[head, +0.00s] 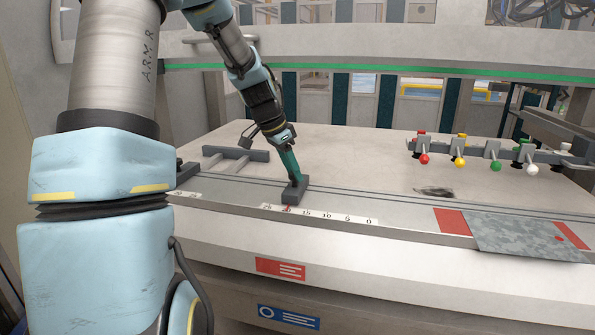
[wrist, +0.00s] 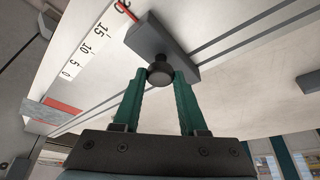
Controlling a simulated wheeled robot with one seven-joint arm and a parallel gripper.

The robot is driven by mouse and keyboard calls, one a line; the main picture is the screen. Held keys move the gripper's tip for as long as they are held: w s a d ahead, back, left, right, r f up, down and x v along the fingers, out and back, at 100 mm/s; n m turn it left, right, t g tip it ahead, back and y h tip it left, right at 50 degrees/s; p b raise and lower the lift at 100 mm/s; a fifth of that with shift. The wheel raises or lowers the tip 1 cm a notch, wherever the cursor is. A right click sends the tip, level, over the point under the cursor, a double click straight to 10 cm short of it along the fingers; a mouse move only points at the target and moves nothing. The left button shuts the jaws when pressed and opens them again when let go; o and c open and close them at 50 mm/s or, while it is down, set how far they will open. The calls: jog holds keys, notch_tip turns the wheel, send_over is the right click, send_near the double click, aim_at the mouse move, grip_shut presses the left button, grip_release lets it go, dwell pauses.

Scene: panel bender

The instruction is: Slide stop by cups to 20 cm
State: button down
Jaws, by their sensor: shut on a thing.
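The stop is a dark grey block (head: 291,196) on the slotted rail at the front of the machine table. In the wrist view the stop (wrist: 150,40) has a round dark knob (wrist: 160,73). My gripper (head: 295,180) has its green fingers shut on this knob, one on each side. A white scale (head: 328,216) runs along the front of the rail, with 0 at its right end. The stop's thin red pointer (head: 288,208) lies at about the 20 mark; the exact reading is too small to tell.
Several coloured ball levers (head: 460,162) stand at the back right. A grey metal sheet (head: 525,236) with red patches beside it lies at the right front. A grey frame (head: 235,155) lies left of the stop. The table between the stop and the levers is mostly clear.

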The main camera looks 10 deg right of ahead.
jog(key=shift+c, duration=2.2)
grip_release()
jog(key=b+v, duration=0.2)
jog(key=v, duration=0.8)
jog(key=shift+r, duration=0.4)
jog(key=shift+a, duration=0.1)
jog(key=s+a+f+n+y, duration=0.4)
jog(key=s+a+f+n, duration=0.8)
jog(key=s+a+f, duration=0.2)
jog(key=s+f, duration=0.2)
jog(key=s, duration=0.2)
jog(key=shift+n, duration=0.4)
